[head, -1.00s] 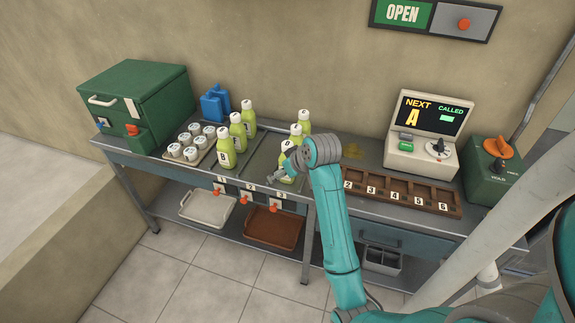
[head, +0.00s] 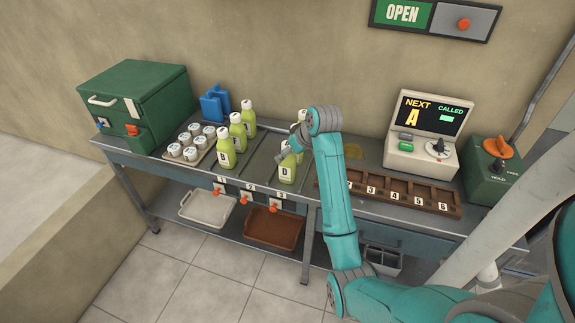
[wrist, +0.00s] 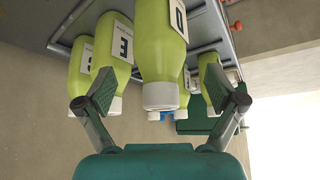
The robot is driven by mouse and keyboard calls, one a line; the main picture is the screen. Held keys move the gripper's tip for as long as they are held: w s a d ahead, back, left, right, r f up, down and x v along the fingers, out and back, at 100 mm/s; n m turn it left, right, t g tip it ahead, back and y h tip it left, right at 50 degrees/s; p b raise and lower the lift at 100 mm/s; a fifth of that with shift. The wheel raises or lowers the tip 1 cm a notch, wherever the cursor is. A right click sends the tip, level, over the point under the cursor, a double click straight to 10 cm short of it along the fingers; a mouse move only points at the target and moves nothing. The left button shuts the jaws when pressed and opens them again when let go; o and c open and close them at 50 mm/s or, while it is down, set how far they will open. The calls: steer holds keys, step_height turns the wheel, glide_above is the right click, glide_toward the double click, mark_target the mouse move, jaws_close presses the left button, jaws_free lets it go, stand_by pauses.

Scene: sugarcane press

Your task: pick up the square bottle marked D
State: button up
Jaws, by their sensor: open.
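The bottle marked D (head: 287,172) is yellow-green with a white label and pale cap. It stands upright at the front of the right bottle lane. In the wrist view the D bottle (wrist: 162,45) hangs upside down in the picture, centred between my spread fingers. My gripper (head: 287,155) is at the D bottle's upper part and hides some of it. In the wrist view my gripper (wrist: 160,98) is open, with gaps to the bottle on both sides. I cannot tell how far the fingers reach past it.
A bottle marked E (wrist: 118,50) stands close beside D. Three more bottles (head: 237,132) stand in the left lane. A cup tray (head: 190,145), green box (head: 135,95), numbered wooden rack (head: 400,190) and display machine (head: 425,135) share the bench.

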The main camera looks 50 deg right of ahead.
steer(key=x, duration=0.4)
steer(key=shift+f, duration=0.45)
steer(key=shift+r, duration=0.1)
steer(key=c, duration=1.5)
